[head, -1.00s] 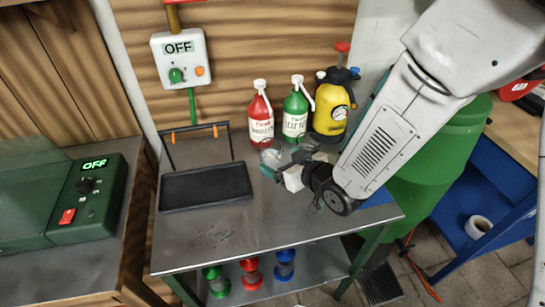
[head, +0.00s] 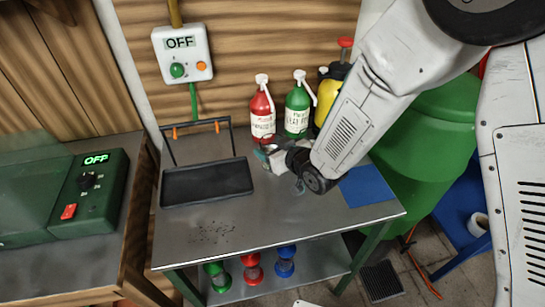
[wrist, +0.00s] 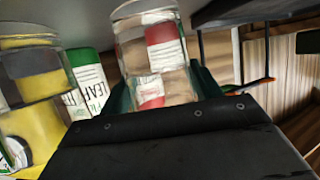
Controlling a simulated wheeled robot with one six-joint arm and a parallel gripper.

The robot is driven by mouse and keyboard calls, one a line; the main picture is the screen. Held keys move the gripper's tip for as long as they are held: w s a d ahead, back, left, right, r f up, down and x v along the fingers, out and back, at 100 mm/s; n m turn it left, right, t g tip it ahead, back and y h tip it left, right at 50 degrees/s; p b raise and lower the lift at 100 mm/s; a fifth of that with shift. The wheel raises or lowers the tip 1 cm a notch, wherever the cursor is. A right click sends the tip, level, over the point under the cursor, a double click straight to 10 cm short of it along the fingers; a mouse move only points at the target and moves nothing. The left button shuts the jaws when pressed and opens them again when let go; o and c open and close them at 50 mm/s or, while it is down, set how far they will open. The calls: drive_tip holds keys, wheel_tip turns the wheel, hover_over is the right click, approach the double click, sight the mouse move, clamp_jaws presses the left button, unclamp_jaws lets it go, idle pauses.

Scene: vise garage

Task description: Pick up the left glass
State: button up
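Two clear glasses show in the wrist view. One glass (wrist: 150,50) stands between my gripper's fingers, with the red bottle seen through it. The other glass (wrist: 35,75) is at the left, in front of the yellow sprayer. In the head view my gripper (head: 273,160) is low over the metal table, in front of the red and green bottles, and mostly hides the glasses. My gripper in the wrist view (wrist: 163,95) has its dark green fingers apart, one on each side of the middle glass. I cannot tell whether they touch it.
A red bottle (head: 262,115), a green bottle (head: 297,110) and a yellow sprayer (head: 328,102) stand behind my gripper. A black tray (head: 206,183) lies to the left, a blue mat (head: 365,186) to the right. The table's front (head: 270,222) is mostly clear.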

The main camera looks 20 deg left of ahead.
drive_tip(key=c, duration=0.4)
drive_tip(key=shift+r, duration=0.2)
